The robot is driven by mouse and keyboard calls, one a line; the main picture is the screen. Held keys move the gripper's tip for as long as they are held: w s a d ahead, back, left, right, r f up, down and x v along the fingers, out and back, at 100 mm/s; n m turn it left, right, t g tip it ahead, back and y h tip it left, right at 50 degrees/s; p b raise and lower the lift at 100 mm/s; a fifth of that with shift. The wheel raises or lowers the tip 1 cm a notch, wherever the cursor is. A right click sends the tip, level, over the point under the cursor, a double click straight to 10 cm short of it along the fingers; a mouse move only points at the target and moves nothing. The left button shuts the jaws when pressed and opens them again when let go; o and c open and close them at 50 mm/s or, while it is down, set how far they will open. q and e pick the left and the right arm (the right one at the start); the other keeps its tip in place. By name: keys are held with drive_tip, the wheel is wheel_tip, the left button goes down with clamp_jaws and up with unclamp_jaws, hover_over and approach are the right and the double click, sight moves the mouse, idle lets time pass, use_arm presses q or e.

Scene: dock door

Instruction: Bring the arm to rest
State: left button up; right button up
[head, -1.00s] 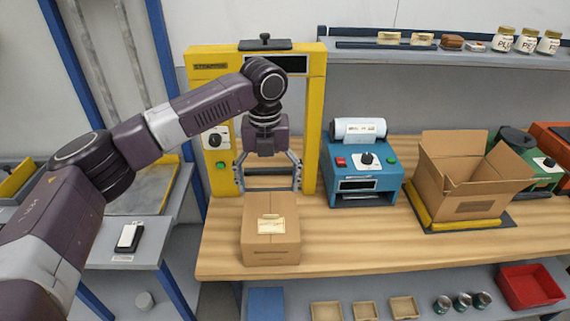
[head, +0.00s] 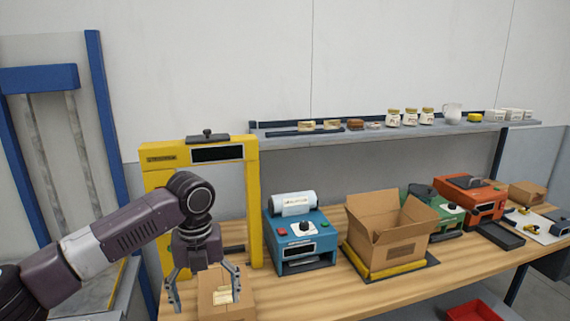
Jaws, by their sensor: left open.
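My left gripper (head: 204,291) is at the lower left of the head view, pointing down with its two fingers spread apart. It is open and empty. A closed cardboard box (head: 236,303) with a pale label stands on the wooden bench (head: 330,294), just behind and beside the fingers in the picture; I cannot tell whether they touch it. My left arm (head: 125,237) reaches in from the left, in front of the yellow frame machine (head: 256,205). My right gripper is not in view.
A blue label machine (head: 302,243) and an open cardboard box (head: 392,232) on a yellow-edged scale stand to the right. Green (head: 445,212) and red (head: 468,199) machines stand farther right. A shelf (head: 400,133) with jars runs behind. A red bin (head: 482,311) sits below.

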use_arm(q)
drive_tip(key=s+d+f+n+t+h, duration=0.1)
drive_tip(key=s+d+f+n+h, duration=0.1)
drive_tip(key=s+d+f+n, duration=0.6)
drive_tip(key=s+d+f+n+t+h, duration=0.1)
drive_tip(key=s+d+f+n+h, duration=0.1)
drive_tip(key=s+d+f+n, duration=0.6)
drive_tip(key=s+a+f+n+t+y, duration=0.1)
drive_tip(key=s+a+f+n+y, duration=0.15)
drive_tip(key=s+a+n, duration=0.65)
drive_tip(key=s+a+f+n+y, duration=0.1)
drive_tip(key=s+a+f+n, duration=0.2)
drive_tip(key=s+a+n, duration=0.55)
wheel_tip(320, 180, down, 30)
drive_tip(key=a+m+g+b, duration=0.1)
drive_tip(key=a+m+b, duration=0.1)
drive_tip(key=m+b, duration=0.1)
drive_tip(key=s+a+f+g+b, duration=0.1)
drive_tip(key=s+a+f+b, duration=0.1)
drive_tip(key=s+f, duration=1.5)
drive_tip(key=shift+s+a+f, duration=0.25)
drive_tip(key=shift+a+f, duration=0.15)
drive_tip(key=shift+f, duration=0.1)
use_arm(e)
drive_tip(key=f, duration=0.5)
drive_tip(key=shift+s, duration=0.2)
